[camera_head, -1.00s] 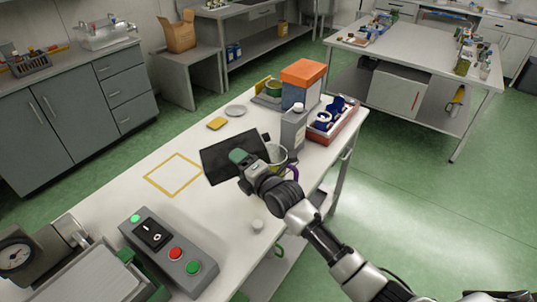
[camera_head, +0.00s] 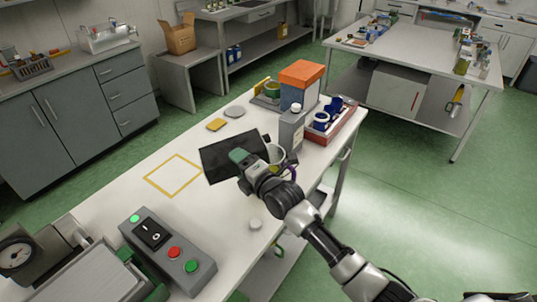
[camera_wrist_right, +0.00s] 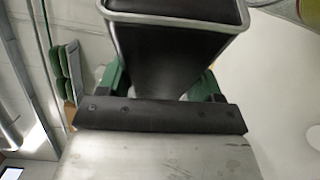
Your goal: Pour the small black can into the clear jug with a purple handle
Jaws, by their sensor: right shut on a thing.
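The small black can (camera_head: 218,160) is held by my right gripper (camera_head: 240,157) over the white table and looks tilted. In the right wrist view the can (camera_wrist_right: 175,55) has a silvery rim and sits between the green fingers. The clear jug (camera_head: 277,152) stands just right of the can, partly hidden behind my right wrist. Part of its purple handle (camera_head: 291,173) shows beside the wrist. I cannot tell whether the can touches the jug, or what is inside the can. My left gripper is not in view.
A grey bottle (camera_head: 291,130) and an orange-topped box (camera_head: 301,85) stand close behind the jug. A red tray (camera_head: 345,128) with blue items is right of them. A yellow square outline (camera_head: 174,175), a white cap (camera_head: 255,224) and a button box (camera_head: 168,250) are nearer.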

